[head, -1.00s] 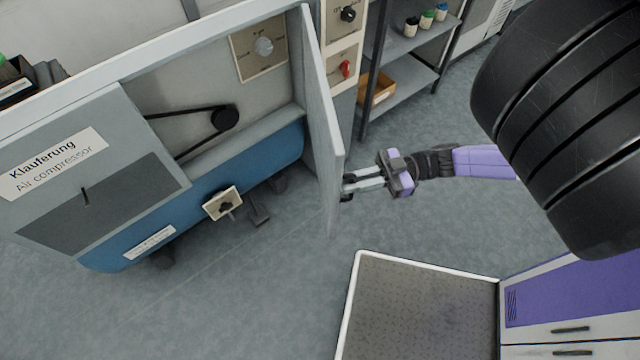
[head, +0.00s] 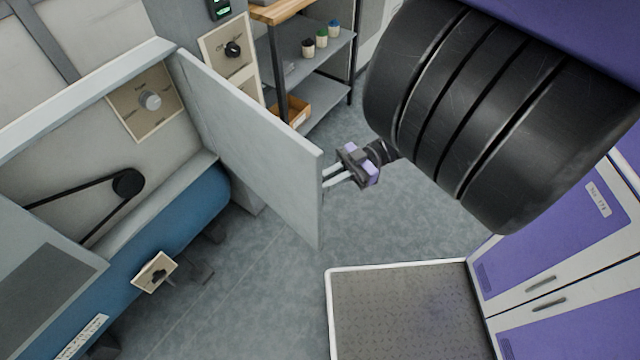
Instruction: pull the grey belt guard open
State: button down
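The grey belt guard (head: 255,140) is a flat hinged panel on the air compressor housing. It stands swung well out from the housing, and the black belt and pulley (head: 128,183) behind it are exposed. My gripper (head: 328,177) is at the free edge of the guard, on its right side. Its two pale fingers reach to that edge. The fingertips and any handle are hidden behind the panel edge, so I cannot tell whether they hold it.
The blue compressor tank (head: 185,225) is at the left, with a small switch plate (head: 155,272) in front. A shelf (head: 315,95) with small jars and an orange bin stands behind. A white-rimmed tray platform (head: 400,310) is at the lower right. Grey floor lies between.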

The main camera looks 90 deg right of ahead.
jog(key=shift+f, duration=0.1)
jog(key=c, duration=1.5)
grip_release()
jog(key=shift+o, duration=0.2)
jog(key=b+v, duration=0.2)
jog(key=v, duration=0.5)
jog(key=shift+s, duration=0.4)
jog(key=shift+d, duration=0.15)
